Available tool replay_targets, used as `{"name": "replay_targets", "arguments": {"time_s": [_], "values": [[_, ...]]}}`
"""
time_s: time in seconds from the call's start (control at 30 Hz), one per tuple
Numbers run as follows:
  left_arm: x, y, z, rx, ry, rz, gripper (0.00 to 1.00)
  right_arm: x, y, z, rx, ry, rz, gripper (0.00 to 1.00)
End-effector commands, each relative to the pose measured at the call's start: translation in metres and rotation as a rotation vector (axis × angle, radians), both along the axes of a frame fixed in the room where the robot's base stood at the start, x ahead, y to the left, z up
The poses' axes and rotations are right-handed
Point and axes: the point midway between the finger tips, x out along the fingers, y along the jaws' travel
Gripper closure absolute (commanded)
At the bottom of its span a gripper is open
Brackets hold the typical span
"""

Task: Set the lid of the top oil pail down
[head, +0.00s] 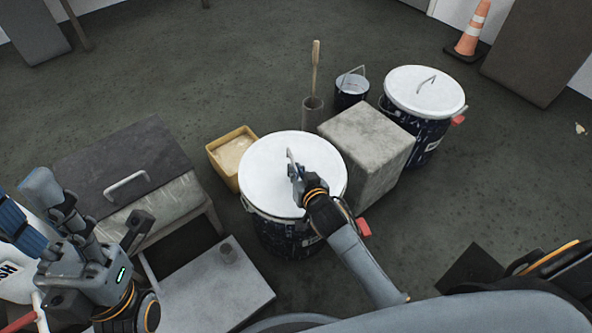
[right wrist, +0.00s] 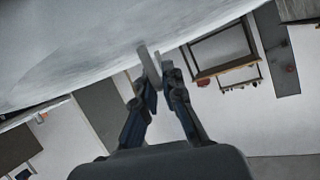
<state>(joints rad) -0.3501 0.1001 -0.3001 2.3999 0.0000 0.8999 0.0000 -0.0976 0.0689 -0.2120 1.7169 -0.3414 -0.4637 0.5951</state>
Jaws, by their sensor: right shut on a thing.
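The near oil pail (head: 285,238) is dark with a white round lid (head: 275,165) over its top. I cannot tell whether the lid rests on the rim or is slightly above it. My right gripper (head: 295,170) is shut on the lid's handle (right wrist: 149,66). In the right wrist view, the handle stands between my fingertips (right wrist: 160,80) and the lid's pale surface (right wrist: 80,45) fills the upper left. A second dark oil pail (head: 430,135) stands farther right, with its white lid (head: 410,92) on top. My left gripper (head: 88,222) is at the left, open and apart from the pails.
A grey block (head: 365,140) stands between the pails. A yellow tub (head: 230,153), a grey cylinder holding a stick (head: 312,115) and a small dark can (head: 351,90) are nearby. A grey bench with a dark top (head: 120,160) and a grey panel (head: 205,295) lie left.

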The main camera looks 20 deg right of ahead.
Motion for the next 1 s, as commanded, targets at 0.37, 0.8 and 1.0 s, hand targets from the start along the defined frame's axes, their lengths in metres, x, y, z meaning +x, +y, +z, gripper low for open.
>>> {"name": "replay_targets", "arguments": {"time_s": [0.37,0.8,1.0], "values": [[-0.0001,0.0000,-0.0001,0.000,-0.001,0.000,0.57,0.0006,0.0000,0.0009,0.000,-0.003,0.000,1.00],[0.0000,-0.0002,-0.0049,0.000,0.000,0.000,0.57,0.0003,-0.0001,-0.0079,0.000,-0.001,0.000,1.00],[0.0002,-0.0003,-0.0041,0.000,0.001,0.000,0.57,0.0002,-0.0001,-0.0070,0.000,-0.001,0.000,0.65]]}}
